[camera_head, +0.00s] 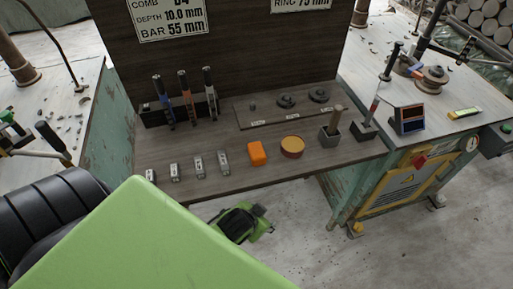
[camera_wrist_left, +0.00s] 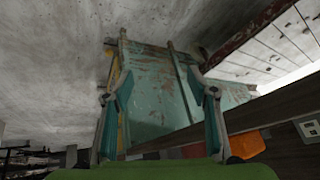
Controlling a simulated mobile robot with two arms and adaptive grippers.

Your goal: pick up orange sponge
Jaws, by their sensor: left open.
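The orange sponge (camera_head: 257,153) lies on the dark wooden bench top (camera_head: 225,168), near its front edge. It also shows low at the right in the left wrist view (camera_wrist_left: 246,145). My left gripper (camera_head: 241,222) shows in the head view in front of and below the bench edge, apart from the sponge. In the left wrist view my left gripper (camera_wrist_left: 159,75) has its two fingers spread wide with nothing between them. The sponge is outside the fingers, to the right. My right gripper is not in view.
Upright tools (camera_head: 184,95) stand in a rack behind. Open floor (camera_head: 290,215) lies before the bench.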

